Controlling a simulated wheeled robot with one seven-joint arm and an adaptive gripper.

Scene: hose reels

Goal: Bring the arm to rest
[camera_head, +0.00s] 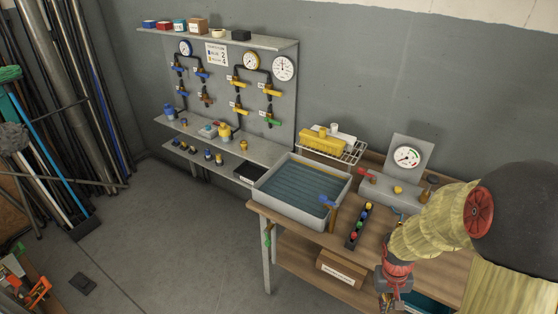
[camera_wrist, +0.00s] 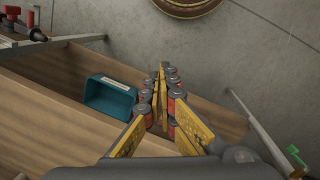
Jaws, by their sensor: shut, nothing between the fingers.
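My arm (camera_head: 425,235) reaches in from the right of the head view, in a pale yellow sleeve, and bends down beside the wooden bench. My gripper (camera_head: 388,300) hangs at its lower end near the bottom edge, in front of the bench, partly cut off there. In the wrist view my gripper (camera_wrist: 161,75) has yellow finger plates that come together at the tips. It is shut with nothing held. Behind the fingers lies a wooden board, with a teal bin (camera_wrist: 110,97) to their left.
A grey basin (camera_head: 290,205) of water and a row of coloured knobs (camera_head: 360,226) sit on the bench. A cardboard box (camera_head: 340,270) is on its lower shelf. A valve panel (camera_head: 225,90) stands at the wall. The floor (camera_head: 180,240) left of the bench is largely clear.

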